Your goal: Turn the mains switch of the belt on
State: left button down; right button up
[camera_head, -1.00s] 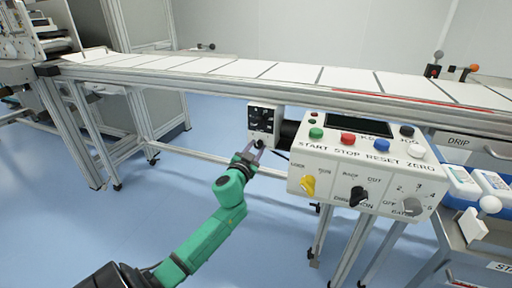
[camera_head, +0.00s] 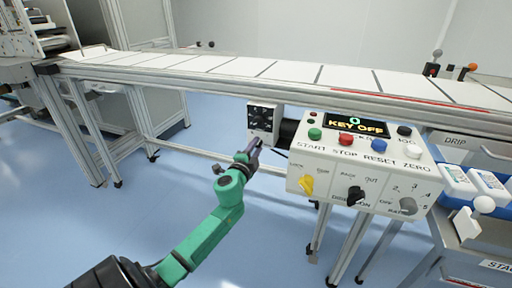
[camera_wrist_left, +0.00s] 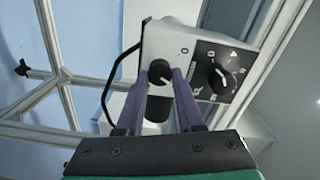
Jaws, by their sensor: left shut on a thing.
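A small white control box (camera_head: 262,118) hangs under the belt frame, left of the big control panel. The mains switch (camera_wrist_left: 160,72) is a small dark round knob on its face, with a light pointer mark, in the left wrist view. My left gripper (camera_head: 254,147) is at the lower part of this box. In the left wrist view my two fingers (camera_wrist_left: 160,80) are shut on the knob, one on each side. In the head view the fingers hide the knob. My right gripper is not in view.
The belt (camera_head: 220,66) runs above. A larger black dial (camera_wrist_left: 222,76) sits beside the held knob.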

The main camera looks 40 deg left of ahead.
pick_arm(q)
jog(key=shift+f+m, duration=0.1)
jog(key=shift+m, duration=1.3)
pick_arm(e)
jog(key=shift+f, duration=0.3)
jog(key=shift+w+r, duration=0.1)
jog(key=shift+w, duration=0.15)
pick_arm(q)
jog(key=c, duration=0.5)
grip_release()
jog(key=shift+c, duration=0.2)
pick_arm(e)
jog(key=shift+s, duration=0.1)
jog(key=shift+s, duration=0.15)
